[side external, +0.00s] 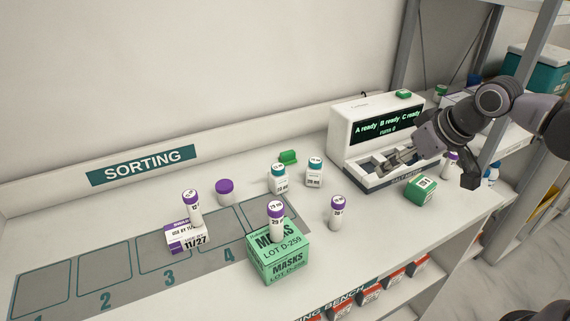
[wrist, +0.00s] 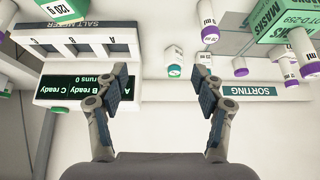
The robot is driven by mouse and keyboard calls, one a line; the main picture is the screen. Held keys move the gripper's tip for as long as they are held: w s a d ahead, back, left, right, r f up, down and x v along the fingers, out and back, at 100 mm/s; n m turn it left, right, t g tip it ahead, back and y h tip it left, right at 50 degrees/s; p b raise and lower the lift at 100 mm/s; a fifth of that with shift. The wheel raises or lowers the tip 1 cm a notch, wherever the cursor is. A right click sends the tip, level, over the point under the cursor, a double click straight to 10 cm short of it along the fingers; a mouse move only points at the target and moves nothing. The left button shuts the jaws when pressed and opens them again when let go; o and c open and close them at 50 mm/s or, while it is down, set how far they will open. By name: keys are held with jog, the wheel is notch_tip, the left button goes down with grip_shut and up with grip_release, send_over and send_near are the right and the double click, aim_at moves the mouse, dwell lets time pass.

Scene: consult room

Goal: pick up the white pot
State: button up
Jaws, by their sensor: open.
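A short, wide white pot (side external: 225,200) with a purple lid stands at the back of the bench, behind the numbered mat. What looks like the same pot shows in the wrist view (wrist: 240,61), right of my fingers. My gripper (side external: 394,159) is over the front of the salt meter, well to the right of the pot and apart from it. In the wrist view my gripper (wrist: 163,84) has its two fingers spread, with nothing between them.
The salt meter (side external: 346,139) stands at the back right. A green box (side external: 421,190) sits before it. Small bottles (side external: 278,183) and a purple-capped vial (side external: 336,216) stand between. A green masks box (side external: 279,261) bears a vial; a white box (side external: 187,240) bears another.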

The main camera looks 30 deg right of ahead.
jog(key=w+a+r, duration=0.2)
jog(key=w+a, duration=0.3)
jog(key=w, duration=0.2)
jog(key=g, duration=0.2)
send_near(225, 186)
jog(key=f, duration=0.2)
jog(key=shift+n, duration=0.4)
jog(key=x, duration=1)
jog(key=shift+w, duration=0.4)
jog(key=shift+c, duration=0.3)
jog(key=shift+r, duration=0.1)
jog(key=c, duration=1.1)
